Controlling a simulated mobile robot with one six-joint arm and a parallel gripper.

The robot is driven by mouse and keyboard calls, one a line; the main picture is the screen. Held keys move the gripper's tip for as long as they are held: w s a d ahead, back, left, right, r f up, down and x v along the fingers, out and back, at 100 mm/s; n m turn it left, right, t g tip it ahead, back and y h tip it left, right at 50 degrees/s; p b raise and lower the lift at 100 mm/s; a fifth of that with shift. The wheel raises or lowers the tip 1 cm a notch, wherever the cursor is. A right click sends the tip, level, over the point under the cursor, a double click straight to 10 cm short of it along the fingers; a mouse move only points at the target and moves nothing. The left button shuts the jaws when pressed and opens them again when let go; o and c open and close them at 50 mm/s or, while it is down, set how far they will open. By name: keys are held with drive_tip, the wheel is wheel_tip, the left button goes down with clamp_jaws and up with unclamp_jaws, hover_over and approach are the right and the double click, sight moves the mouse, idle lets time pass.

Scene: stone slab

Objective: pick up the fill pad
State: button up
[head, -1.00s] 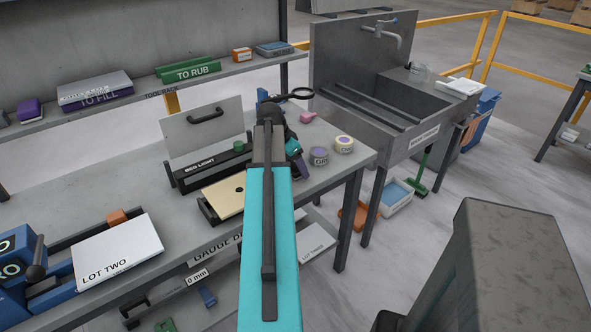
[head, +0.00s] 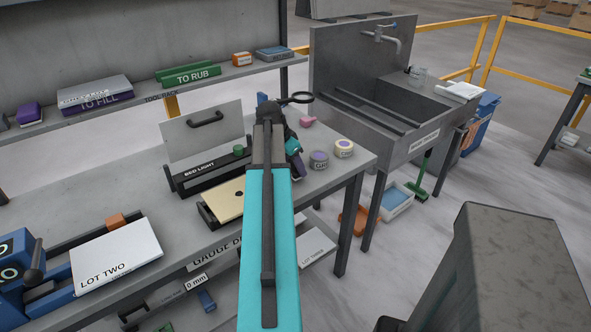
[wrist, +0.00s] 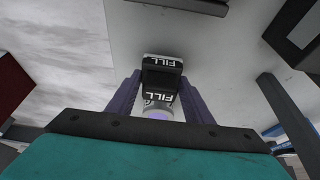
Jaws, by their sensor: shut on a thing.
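The fill pad (wrist: 163,65) is a dark block with white FILL lettering on pale-edged faces. In the wrist view it sits between the tips of my gripper's purple fingers (wrist: 160,88), which are shut on it. A round white and purple thing (wrist: 160,115) shows just below the pad, partly hidden. In the head view my teal arm crosses the bench and its end is over the bench's right part. The pad cannot be made out there.
The sink (head: 385,100) is to the right.

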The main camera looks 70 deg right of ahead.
drive_tip(key=shift+a+r, duration=0.1)
drive_tip(key=shift+r, duration=0.85)
drive_tip(key=s+a+r+b, duration=0.1)
drive_tip(key=s+a+b, duration=0.6)
drive_tip(key=a, duration=0.7)
drive_tip(key=shift+s+r, duration=0.15)
drive_tip(key=shift+s, duration=0.05)
drive_tip(key=shift+r, duration=0.1)
drive_tip(key=o, duration=0.5)
drive_tip(key=c, duration=0.3)
